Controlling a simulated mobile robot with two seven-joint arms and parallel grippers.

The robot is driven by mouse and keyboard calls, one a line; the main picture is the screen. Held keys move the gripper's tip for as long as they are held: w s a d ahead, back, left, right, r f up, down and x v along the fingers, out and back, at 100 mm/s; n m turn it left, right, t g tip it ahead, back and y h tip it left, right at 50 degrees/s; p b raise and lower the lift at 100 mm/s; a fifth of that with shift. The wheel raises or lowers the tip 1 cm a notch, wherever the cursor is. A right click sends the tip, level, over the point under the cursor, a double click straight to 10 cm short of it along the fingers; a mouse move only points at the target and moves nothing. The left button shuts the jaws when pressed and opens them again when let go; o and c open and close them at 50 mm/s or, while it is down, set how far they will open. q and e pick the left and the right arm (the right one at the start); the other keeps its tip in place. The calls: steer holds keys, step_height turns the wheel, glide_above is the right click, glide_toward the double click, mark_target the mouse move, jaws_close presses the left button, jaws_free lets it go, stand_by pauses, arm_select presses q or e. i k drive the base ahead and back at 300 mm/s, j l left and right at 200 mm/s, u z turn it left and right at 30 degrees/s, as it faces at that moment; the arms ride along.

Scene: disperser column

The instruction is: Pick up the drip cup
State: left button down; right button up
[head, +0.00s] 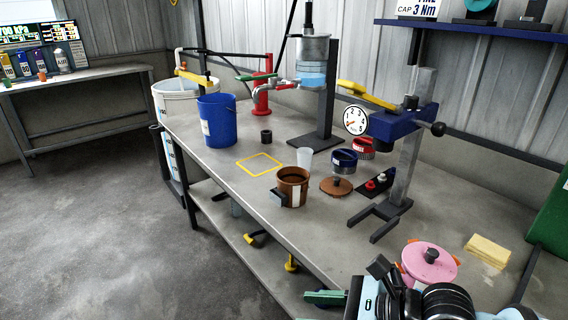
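Two small cups could be the drip cup, and I cannot tell which it is. A small dark cup (266,136) stands on the bench near the red stand, roughly below the spout. A small translucent pale cup (304,157) stands upright just behind the brown pot. No gripper is near either cup. My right arm shows at the bottom right edge, with dark gripper parts (388,274) near the bench's front. Its fingertips are not clear, and I see nothing plainly held. My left gripper is not in view.
A blue bucket (217,121), brown pot (293,187), brown lid (336,186) and blue pot (343,161) stand on the bench (225,175). The press with gauge (356,120) and pink lidded pot (430,262) are nearer my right arm. A yellow outline (259,164) is empty.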

mark_target(304, 155)
steer(key=u, duration=1.3)
steer(key=i+u, duration=0.15)
steer(key=i, duration=0.3)
steer(key=i+z, duration=0.25)
steer(key=i, duration=0.4)
steer(key=i+j+z, duration=0.25)
steer(key=i, duration=0.35)
steer(key=i+z, duration=0.2)
steer(key=z, duration=0.15)
steer(key=i+z, duration=0.4)
steer(key=z, duration=0.25)
steer(key=i+l+z, duration=0.1)
steer(key=i+z, duration=0.15)
steer(key=z, duration=0.25)
steer(key=i+z, duration=0.25)
steer(key=z, duration=0.25)
steer(key=i+z, duration=0.45)
steer(key=k+z, duration=0.1)
steer(key=z, duration=0.2)
